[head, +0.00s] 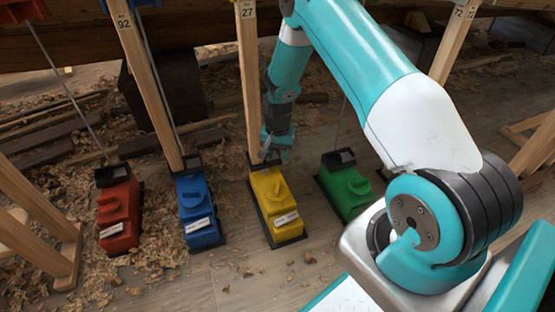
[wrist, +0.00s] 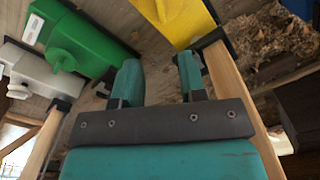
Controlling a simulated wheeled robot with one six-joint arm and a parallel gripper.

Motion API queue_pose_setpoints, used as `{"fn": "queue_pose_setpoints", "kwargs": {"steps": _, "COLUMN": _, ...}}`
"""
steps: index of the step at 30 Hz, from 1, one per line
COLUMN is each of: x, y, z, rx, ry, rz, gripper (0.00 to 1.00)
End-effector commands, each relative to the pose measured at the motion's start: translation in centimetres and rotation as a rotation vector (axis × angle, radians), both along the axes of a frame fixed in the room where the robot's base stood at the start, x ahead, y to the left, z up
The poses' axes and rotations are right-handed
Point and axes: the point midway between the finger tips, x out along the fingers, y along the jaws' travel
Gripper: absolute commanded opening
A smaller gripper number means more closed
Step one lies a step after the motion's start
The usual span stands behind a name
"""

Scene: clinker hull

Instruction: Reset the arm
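My teal arm (head: 357,55) reaches from the right side over the row of coloured boxes in the head view, its forearm hanging down. My gripper (head: 275,155) points downward just behind the yellow box (head: 268,190), close to its far end and to the wooden post marked 27 (head: 248,70). I cannot tell whether it touches either. In the wrist view my gripper (wrist: 158,68) has its two teal fingers apart with nothing between them. The yellow box (wrist: 178,18) is beyond the right finger there.
A red box (head: 118,212), a blue box (head: 197,208) and a green box (head: 345,188) stand on the plank floor. A white box (wrist: 40,75) shows in the wrist view. Upright posts, thin rods and shavings surround them. Bare floor (head: 245,285) lies in front.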

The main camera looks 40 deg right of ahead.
Motion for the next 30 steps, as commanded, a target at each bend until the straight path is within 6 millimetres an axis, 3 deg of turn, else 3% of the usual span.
{"fn": "queue_pose_setpoints", "kwargs": {"steps": 4, "x": 0.0, "y": 0.0, "z": 1.0, "rx": 0.000, "ry": 0.000, "rz": 0.000, "gripper": 0.38}}
{"fn": "queue_pose_setpoints", "kwargs": {"steps": 22, "x": 0.0, "y": 0.2, "z": 1.4, "rx": 0.002, "ry": -0.002, "rz": 0.007, "gripper": 0.38}}
{"fn": "queue_pose_setpoints", "kwargs": {"steps": 26, "x": 0.3, "y": 2.2, "z": 4.9, "rx": 0.024, "ry": -0.022, "rz": 0.082, "gripper": 0.38}}
{"fn": "queue_pose_setpoints", "kwargs": {"steps": 30, "x": -0.5, "y": 7.3, "z": 12.7, "rx": 0.078, "ry": -0.063, "rz": 0.275, "gripper": 0.38}}
